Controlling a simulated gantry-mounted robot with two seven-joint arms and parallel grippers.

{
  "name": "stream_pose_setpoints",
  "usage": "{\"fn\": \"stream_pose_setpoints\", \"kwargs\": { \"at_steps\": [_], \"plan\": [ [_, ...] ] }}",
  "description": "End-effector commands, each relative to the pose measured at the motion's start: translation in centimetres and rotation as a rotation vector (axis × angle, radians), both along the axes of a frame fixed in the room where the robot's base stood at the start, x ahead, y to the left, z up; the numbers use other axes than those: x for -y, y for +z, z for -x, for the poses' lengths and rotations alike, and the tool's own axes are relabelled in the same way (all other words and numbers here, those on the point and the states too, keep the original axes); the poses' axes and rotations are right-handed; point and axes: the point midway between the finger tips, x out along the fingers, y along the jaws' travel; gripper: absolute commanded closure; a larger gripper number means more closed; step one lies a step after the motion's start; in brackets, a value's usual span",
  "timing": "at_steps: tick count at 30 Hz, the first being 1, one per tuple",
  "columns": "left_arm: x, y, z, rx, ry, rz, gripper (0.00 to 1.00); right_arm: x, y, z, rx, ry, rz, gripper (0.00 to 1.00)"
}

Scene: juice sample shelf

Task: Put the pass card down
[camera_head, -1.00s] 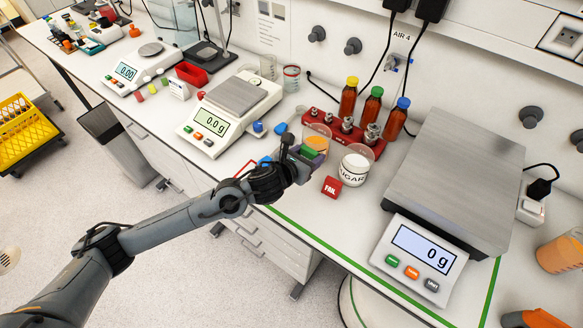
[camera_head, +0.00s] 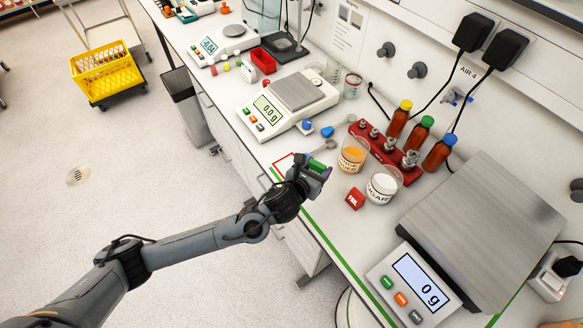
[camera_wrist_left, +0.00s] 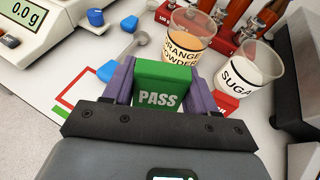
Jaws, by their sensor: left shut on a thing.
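The green pass card (camera_wrist_left: 162,86), a block lettered PASS, is between the purple fingers of my left gripper (camera_wrist_left: 160,92) in the wrist view. The gripper is shut on it. In the head view the left gripper (camera_head: 318,172) is over the front part of the bench, left of the orange powder beaker (camera_head: 353,155), with a green bit of the card showing. The red FAIL block (camera_head: 355,198) stands on the bench to the right of the gripper. I cannot tell whether the card touches the bench. My right gripper is not in view.
A red outlined square (camera_wrist_left: 68,95) lies on the bench to the left of the card. A sugar beaker (camera_head: 382,186), a red rack (camera_head: 388,150) with bottles behind it, and a large scale (camera_head: 480,235) stand to the right. A small balance (camera_head: 290,105) and a scoop (camera_head: 318,148) are behind.

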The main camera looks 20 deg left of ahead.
Motion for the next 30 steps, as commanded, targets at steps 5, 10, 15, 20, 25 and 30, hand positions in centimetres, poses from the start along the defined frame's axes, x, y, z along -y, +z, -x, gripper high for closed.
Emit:
{"fn": "stream_pose_setpoints", "kwargs": {
  "at_steps": [5,10,15,20,25,30],
  "plan": [
    [-3.6,-2.3,-1.6,-0.003,0.004,-0.002,0.72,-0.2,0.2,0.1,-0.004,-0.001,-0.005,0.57],
    [-6.2,-4.1,-2.9,-0.003,0.003,-0.002,0.72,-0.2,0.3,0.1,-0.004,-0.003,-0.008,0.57],
    [-7.6,-5.1,-3.6,-0.001,0.001,-0.001,0.72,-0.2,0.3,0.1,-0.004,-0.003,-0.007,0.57],
    [-7.9,-5.6,-3.8,-0.001,-0.001,0.001,0.72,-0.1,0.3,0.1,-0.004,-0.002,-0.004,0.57],
    [-7.9,-7.6,-3.7,-0.004,0.001,0.000,0.72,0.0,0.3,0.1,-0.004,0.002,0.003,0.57],
    [-7.9,-9.1,-3.8,-0.001,0.000,0.001,0.72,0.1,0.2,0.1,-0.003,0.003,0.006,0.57]
  ]
}}
